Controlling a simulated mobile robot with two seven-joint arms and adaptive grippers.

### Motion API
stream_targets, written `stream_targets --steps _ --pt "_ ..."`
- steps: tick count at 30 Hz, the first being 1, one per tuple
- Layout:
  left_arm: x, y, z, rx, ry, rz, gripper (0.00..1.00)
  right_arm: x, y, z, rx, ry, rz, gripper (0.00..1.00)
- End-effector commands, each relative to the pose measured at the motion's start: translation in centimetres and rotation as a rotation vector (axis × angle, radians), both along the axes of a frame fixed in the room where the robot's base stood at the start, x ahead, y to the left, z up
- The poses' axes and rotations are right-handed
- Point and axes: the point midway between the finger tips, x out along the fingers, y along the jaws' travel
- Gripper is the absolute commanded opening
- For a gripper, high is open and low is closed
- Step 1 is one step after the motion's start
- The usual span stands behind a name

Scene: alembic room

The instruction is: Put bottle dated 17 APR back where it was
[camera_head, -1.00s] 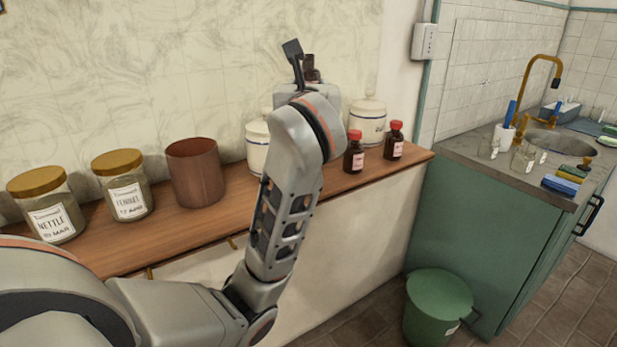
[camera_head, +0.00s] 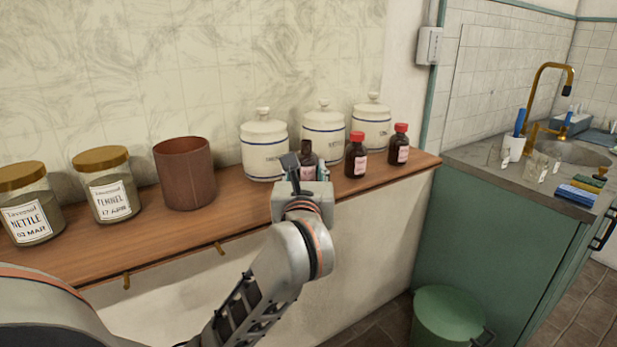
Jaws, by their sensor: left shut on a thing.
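My left gripper (camera_head: 306,172) is shut on a small dark brown bottle (camera_head: 306,152) at the shelf's front edge. Only the bottle's neck and shoulder show clearly; the gripper hides the rest. I cannot tell whether its base touches the shelf, and no date on it is readable. Two brown bottles with red caps stand upright to its right, a nearer one (camera_head: 356,158) and a farther one (camera_head: 399,146); their label dates are too small to read. A gold-lidded fennel jar (camera_head: 112,188) at left has a label that looks like 17 APR. My right gripper is out of view.
A green bin (camera_head: 447,315) stands below, right. Bare shelf shows along the front edge.

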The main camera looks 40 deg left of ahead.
Motion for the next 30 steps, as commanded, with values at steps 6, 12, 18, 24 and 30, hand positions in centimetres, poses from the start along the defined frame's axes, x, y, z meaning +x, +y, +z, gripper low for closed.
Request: stream_targets --steps 6,12,18,24,30 --pt "-0.03 0.02 -0.74 0.000 -0.002 0.000 0.08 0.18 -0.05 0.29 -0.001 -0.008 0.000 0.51" --pt "-0.03 0.01 -0.87 0.000 -0.001 0.000 0.08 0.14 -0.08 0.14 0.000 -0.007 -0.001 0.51" --pt "-0.01 0.00 -1.16 0.000 -0.001 0.000 0.50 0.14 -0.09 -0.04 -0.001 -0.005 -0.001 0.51" --pt "-0.01 0.00 -1.13 0.000 -0.001 0.000 0.50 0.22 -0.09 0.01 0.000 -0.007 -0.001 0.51" --pt "-0.05 0.01 -0.57 0.000 -0.004 0.000 0.50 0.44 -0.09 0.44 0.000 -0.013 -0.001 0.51"
